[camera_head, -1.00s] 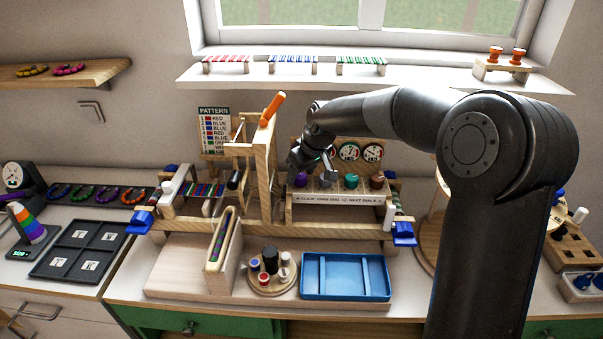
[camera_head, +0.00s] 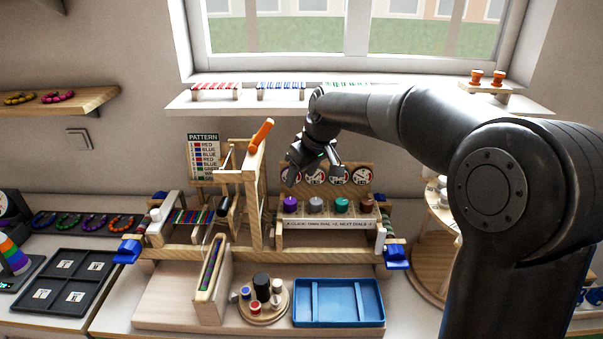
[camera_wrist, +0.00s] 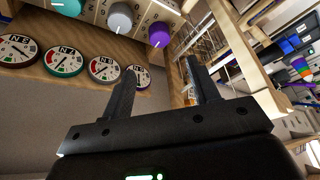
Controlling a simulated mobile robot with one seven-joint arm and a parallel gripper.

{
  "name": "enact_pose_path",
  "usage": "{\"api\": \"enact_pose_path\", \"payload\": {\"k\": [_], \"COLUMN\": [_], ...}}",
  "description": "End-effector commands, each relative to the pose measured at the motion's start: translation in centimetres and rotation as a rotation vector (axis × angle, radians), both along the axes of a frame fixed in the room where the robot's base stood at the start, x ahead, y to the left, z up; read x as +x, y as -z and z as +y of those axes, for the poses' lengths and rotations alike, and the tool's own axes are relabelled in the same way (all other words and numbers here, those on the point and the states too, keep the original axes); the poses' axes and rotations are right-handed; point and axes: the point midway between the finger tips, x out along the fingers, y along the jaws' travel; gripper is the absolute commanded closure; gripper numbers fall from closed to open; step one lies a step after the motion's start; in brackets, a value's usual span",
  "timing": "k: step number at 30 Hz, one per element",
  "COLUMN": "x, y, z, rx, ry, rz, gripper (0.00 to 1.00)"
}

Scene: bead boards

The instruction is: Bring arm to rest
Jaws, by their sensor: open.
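My gripper (camera_head: 314,176) is open and empty in the head view. It hangs above and in front of the dial panel, near the left dials. In the wrist view my gripper's two dark fingers (camera_wrist: 162,85) stand apart with nothing between them. The round dials (camera_wrist: 64,57) are to the left of the fingers in the wrist view. A purple knob (camera_head: 290,203), a grey knob (camera_head: 316,205) and a teal knob (camera_head: 341,205) stand in a row below the gripper; none is touched. My arm reaches in from the right, bent at the elbow.
The wooden loom frame (camera_head: 252,200) with an orange-tipped lever (camera_head: 261,135) stands just left of the gripper. A blue tray (camera_head: 339,319) lies empty in front. A round spool stand (camera_head: 264,308) is beside it. A black compartment tray (camera_head: 66,295) lies at left.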

Motion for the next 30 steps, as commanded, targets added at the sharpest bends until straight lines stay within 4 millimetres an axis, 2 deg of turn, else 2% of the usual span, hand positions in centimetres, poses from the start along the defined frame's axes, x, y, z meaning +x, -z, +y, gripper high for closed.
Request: {"api": "enact_pose_path", "payload": {"k": [4, 8, 22, 30], "x": [-0.9, -3.4, -17.2, -25.5], "y": [-0.2, -0.7, -2.6, -1.9], "z": [-0.3, -1.3, -8.6, -12.7], "rx": [-0.018, -0.064, -0.151, -0.09], "ry": [0.017, 0.071, 0.415, 0.614], "rz": [-0.003, -0.008, -0.062, -0.093], "gripper": [0.45, 0.45, 0.45, 0.45]}}
